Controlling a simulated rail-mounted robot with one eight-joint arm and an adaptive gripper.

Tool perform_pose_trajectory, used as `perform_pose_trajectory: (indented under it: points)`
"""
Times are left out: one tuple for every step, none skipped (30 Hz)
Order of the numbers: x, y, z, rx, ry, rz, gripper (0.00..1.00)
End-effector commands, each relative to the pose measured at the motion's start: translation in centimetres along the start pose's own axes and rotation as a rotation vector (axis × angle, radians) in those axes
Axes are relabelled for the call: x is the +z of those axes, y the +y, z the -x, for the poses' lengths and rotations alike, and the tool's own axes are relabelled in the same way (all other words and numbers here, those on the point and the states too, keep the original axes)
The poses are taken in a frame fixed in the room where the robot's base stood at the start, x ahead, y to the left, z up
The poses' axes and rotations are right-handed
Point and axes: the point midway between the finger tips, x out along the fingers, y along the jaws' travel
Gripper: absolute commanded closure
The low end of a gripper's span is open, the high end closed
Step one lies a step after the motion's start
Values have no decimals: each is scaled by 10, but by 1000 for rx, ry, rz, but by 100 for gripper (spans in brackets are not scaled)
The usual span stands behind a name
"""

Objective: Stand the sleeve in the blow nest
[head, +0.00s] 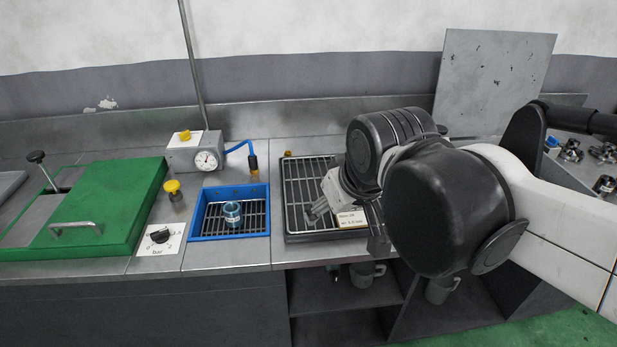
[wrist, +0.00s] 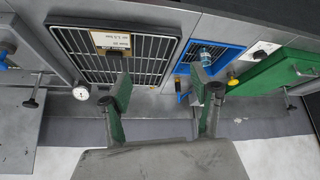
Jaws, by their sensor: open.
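The sleeve (head: 233,211) is a short blue-grey ring with an open top. It stands upright on the grid inside the blue-framed nest (head: 229,238). In the wrist view the sleeve (wrist: 206,55) shows inside the blue frame (wrist: 184,66), apart from my fingers. My gripper (wrist: 161,78) is open, with nothing between its two fingers. In the head view it is over the dark rack tray to the right of the nest, partly hidden by my arm.
A dark rack tray (head: 284,215) with a label card (head: 352,219) lies right of the nest. A green lid (head: 110,205), yellow knob (head: 171,187) and dial plate (head: 159,239) are to the left.

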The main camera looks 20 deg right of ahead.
Motion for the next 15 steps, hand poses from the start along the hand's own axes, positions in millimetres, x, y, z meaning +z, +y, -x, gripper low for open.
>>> perform_pose_trajectory:
  points:
    - [13, 2, 1, 6, 15, -30, 41]
    - [18, 3, 2, 9, 25, -47, 41]
    - [25, 4, 2, 13, 36, -68, 41]
    - [30, 4, 3, 15, 43, -81, 41]
    - [33, 5, 3, 17, 50, -93, 41]
    - [37, 6, 3, 19, 58, -108, 41]
    - [40, 6, 3, 20, 62, -116, 41]
    - [42, 6, 3, 21, 66, -123, 41]
    - [44, 7, 3, 22, 70, -130, 41]
    - [45, 7, 3, 23, 72, -134, 41]
    - [46, 7, 3, 23, 73, -137, 41]
    - [46, 7, 3, 23, 74, -139, 41]
    - [46, 7, 3, 23, 75, -139, 41]
    - [46, 7, 3, 23, 75, -139, 41]
    - [46, 7, 3, 23, 75, -139, 41]
